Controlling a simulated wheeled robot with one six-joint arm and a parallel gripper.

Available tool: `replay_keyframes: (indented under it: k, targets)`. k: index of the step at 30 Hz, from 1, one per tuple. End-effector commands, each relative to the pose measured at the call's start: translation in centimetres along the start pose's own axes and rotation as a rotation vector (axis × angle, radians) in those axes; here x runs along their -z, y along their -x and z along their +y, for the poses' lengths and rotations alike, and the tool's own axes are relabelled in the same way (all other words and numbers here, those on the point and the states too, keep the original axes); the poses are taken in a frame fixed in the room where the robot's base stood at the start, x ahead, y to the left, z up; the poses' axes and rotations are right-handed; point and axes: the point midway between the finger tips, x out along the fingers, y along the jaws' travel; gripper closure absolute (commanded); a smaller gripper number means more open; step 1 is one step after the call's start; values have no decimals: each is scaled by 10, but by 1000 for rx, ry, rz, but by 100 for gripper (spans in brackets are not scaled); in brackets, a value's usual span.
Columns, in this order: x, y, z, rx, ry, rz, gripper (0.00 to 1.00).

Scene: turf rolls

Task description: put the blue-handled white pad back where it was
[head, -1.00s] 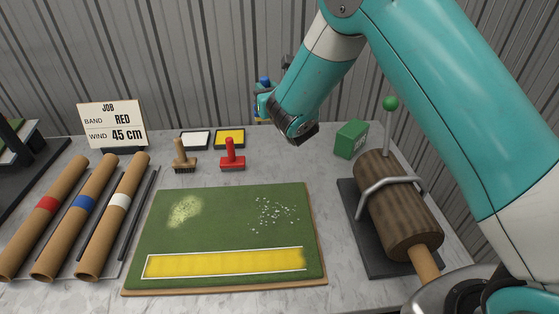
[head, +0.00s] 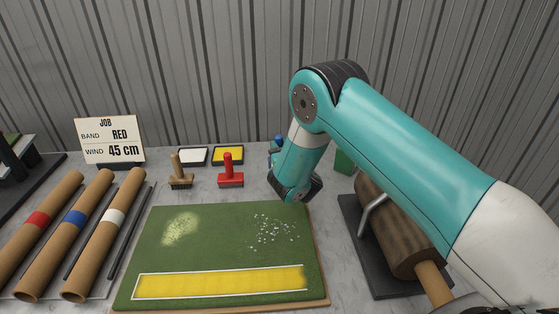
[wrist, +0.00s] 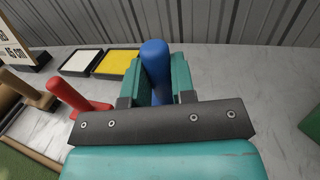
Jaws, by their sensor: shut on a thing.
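My gripper (head: 276,154) is shut on the blue handle (wrist: 155,68) of the pad, whose top also shows in the head view (head: 278,140). The handle stands about upright between the teal fingers in the wrist view. The pad's white part is hidden behind my gripper and wrist, so I cannot tell whether it touches the table. My gripper is low at the back of the table, right of the red-handled brush (head: 230,173) and behind the green turf mat (head: 220,240).
A wooden-handled brush (head: 180,174), a white tray (head: 193,156) and a yellow tray (head: 228,155) are to the left. A green box (head: 344,162) and a brown roller (head: 392,240) are to the right. Bare table shows around the red-handled brush.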

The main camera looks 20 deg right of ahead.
Motion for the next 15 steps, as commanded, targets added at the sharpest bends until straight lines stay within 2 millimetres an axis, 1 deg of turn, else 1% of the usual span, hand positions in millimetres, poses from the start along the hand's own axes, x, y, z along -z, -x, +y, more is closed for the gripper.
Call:
replay_keyframes:
  k: [3,6,9,15]
  targets:
    - [20,0,0,-1,1,3,100]
    - [33,0,0,0,1,3,100]
    - [36,0,0,0,0,0,100]
    - [36,0,0,0,0,0,100]
